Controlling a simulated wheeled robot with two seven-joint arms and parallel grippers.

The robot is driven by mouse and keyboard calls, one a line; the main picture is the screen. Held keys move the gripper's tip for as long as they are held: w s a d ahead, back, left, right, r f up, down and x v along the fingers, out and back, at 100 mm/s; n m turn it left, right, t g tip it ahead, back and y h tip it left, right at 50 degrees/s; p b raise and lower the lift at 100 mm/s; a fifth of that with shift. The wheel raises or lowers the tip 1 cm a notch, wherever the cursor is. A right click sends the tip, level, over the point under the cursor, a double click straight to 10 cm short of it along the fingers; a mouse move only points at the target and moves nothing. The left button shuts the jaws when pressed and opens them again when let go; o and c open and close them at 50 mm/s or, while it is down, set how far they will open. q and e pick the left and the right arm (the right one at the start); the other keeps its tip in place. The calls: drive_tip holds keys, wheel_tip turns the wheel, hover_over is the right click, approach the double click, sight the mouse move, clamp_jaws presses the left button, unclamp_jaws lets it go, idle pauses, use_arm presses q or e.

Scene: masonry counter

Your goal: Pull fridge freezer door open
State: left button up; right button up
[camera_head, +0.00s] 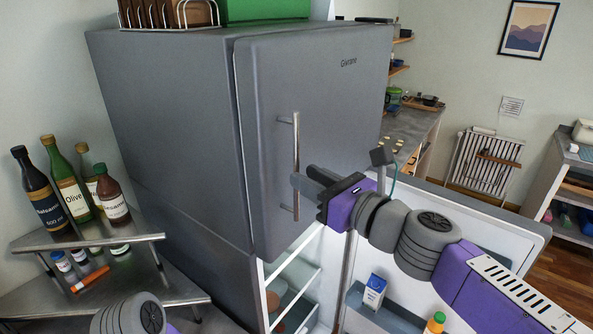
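The grey fridge's upper door (340,90), the freezer door, is shut flush with the cabinet. Its vertical metal bar handle (296,140) stands near the door's left edge. My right gripper (302,182) reaches in from the right, with its fingertips at the lower half of the handle. The fingers overlap the bar in this view, so I cannot tell whether they grip it or only stand beside it. The lower door (505,225) is wide open to the right, showing shelves inside. Of my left arm only a link shows at the bottom left; its gripper is out of view.
Several bottles (70,195) stand on a tiered metal rack (90,243) at the left. A wire rack and green box (265,10) sit on the fridge top. The open lower door's bin (385,310) holds a carton (374,291) below my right arm.

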drive_tip(key=shift+x, duration=2)
drive_tip(key=shift+c, duration=0.4)
clamp_jaws()
